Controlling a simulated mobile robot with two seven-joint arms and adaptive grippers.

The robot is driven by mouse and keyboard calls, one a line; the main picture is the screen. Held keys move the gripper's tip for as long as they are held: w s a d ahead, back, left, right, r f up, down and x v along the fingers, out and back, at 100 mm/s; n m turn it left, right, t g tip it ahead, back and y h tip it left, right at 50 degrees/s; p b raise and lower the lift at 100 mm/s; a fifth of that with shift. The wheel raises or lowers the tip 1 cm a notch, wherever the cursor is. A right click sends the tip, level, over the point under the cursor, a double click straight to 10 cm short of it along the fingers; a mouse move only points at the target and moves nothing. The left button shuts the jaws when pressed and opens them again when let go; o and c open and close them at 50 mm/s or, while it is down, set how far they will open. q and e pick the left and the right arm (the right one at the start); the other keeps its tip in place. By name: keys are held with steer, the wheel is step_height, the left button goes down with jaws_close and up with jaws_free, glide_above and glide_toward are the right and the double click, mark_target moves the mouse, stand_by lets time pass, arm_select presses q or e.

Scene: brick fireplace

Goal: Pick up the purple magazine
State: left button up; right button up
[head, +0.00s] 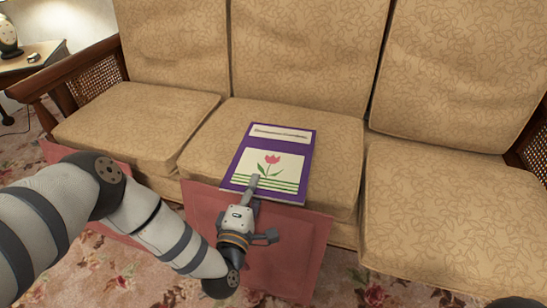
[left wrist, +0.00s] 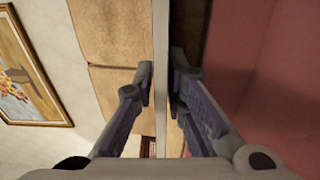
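The purple magazine (head: 241,177) has a white title strip and a pink tulip picture. It lies on the middle seat cushion, its near edge over the cushion's front. My left gripper (head: 255,193) is at that near edge, one finger above the cover and the other mostly hidden below. In the left wrist view the magazine (left wrist: 161,60) shows edge-on as a thin strip between the fingers of my left gripper (left wrist: 161,90). My right gripper is out of view.
The tan patterned sofa (head: 430,215) fills most of the head view, with wooden, cane-panelled arms at its ends. Reddish panels (head: 290,250) hang before its front. A side table (head: 30,62) with a lamp stands at the far left. The cushions beside the magazine are clear.

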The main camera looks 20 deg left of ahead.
arm_select(q)
jaws_close()
steer(key=shift+r, duration=0.1)
